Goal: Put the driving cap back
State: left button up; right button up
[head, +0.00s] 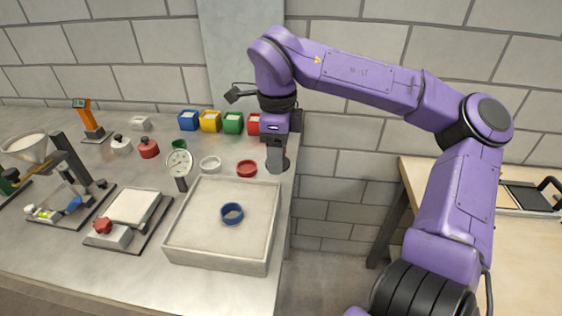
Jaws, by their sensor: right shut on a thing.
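My right gripper (277,152) points down above the table's right edge, behind and to the right of the sand tray. It is shut on a small dark grey round thing, which could be the driving cap (285,164), partly hidden by the fingers. I cannot tell whether the held thing touches the table. A red ring (247,169) and a white ring (210,164) lie on the table behind the tray. My left gripper is out of view.
Blue (188,120), yellow (210,121), green (233,122) and red (254,123) bins line the table's back. A round gauge (179,163) stands near the tray. A funnel stand (70,165) and a flat plate unit (132,207) fill the left. A gap separates the right-hand wooden table (438,183).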

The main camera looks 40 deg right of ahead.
jog(key=w+d+f+m, duration=0.6)
jog(key=f, duration=0.1)
jog(key=w+d+f+m, duration=0.3)
jog(key=shift+w+f+p, duration=0.15)
jog(key=shift+f+p, duration=0.15)
jog(key=shift+f, duration=0.05)
notch_tip(320, 180, down, 3)
jog(key=shift+r, duration=0.2)
jog(key=shift+f, duration=0.15)
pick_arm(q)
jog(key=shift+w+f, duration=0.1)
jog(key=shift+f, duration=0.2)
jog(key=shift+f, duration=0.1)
pick_arm(e)
jog(key=shift+f, duration=0.1)
jog(key=o, duration=1)
